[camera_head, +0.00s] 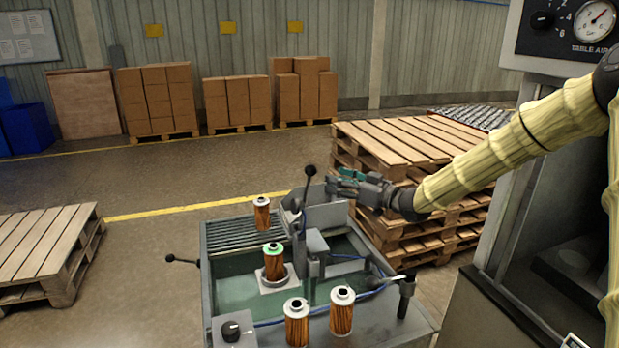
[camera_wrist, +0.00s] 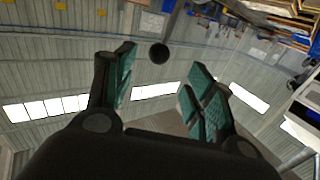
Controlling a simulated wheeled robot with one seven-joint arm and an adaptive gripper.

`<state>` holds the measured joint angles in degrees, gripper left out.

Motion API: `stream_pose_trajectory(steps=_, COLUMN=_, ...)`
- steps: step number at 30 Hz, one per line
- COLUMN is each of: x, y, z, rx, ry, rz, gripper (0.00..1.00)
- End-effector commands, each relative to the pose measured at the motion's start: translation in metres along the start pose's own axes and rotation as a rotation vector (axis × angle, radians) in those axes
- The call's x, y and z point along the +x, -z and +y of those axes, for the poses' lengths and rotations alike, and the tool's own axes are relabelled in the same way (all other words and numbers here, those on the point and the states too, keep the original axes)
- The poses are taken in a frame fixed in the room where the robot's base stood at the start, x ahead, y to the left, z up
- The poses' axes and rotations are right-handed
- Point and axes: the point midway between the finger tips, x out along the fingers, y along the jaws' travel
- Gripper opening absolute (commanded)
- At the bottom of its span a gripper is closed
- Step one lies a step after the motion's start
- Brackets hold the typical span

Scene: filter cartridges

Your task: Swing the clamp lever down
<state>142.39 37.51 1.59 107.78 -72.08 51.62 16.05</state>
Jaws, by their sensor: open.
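The clamp lever (camera_head: 306,195) stands upright on the grey fixture, with a black ball knob (camera_head: 310,170) at its top. My gripper (camera_head: 338,184) is to the right of the lever near knob height, its fingers pointing left toward it; in the head view I cannot tell the exact gap. In the wrist view my gripper (camera_wrist: 160,95) is open with green finger pads and nothing between them. A black ball (camera_wrist: 159,54), which looks like the knob, shows beyond the fingertips. A filter cartridge with a green top (camera_head: 274,262) stands in a holder below the lever.
More orange cartridges stand on the bench (camera_head: 380,322): one at the back (camera_head: 262,214) and two in front (camera_head: 297,322), (camera_head: 342,311). A second black-knobbed handle (camera_head: 183,261) sticks out left. A black post (camera_head: 406,297) stands at right. Stacked pallets (camera_head: 400,140) are behind my arm.

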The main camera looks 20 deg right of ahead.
Motion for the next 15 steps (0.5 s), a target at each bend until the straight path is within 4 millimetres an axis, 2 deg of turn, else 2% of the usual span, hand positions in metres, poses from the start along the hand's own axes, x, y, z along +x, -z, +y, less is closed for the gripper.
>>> stream_pose_trajectory(steps=5, x=0.007, y=0.001, z=0.003, rx=0.0, ry=-0.005, rz=-0.001, gripper=0.55)
stream_pose_trajectory(steps=15, x=0.05, y=0.002, z=0.003, rx=0.0, ry=-0.005, rz=-0.001, gripper=0.55)
